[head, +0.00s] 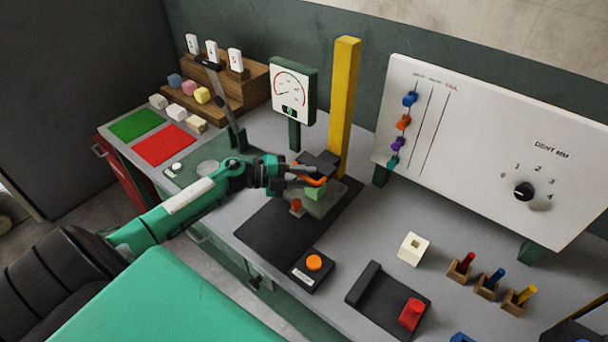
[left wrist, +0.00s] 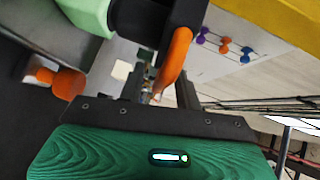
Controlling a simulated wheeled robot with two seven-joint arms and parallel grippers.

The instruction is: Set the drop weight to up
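The drop weight (head: 320,160) is a dark block at the yellow post (head: 345,100), low over a pale green foam block (head: 314,194). An orange handle (head: 317,182) sticks out from it. In the left wrist view the handle (left wrist: 174,58) comes down from a dark part, with the green foam (left wrist: 85,14) to its left. My left gripper (head: 305,174) is at the handle. In the left wrist view its dark fingers (left wrist: 158,92) stand apart on either side of the handle's end, and I see no firm contact. My right gripper is not in view.
An orange knob (head: 296,205) is left of the foam. An orange push button (head: 314,262) is in front. A dial gauge (head: 293,90) stands behind left, and a white panel (head: 490,150) behind right. A black tray with a red block (head: 411,314) is front right.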

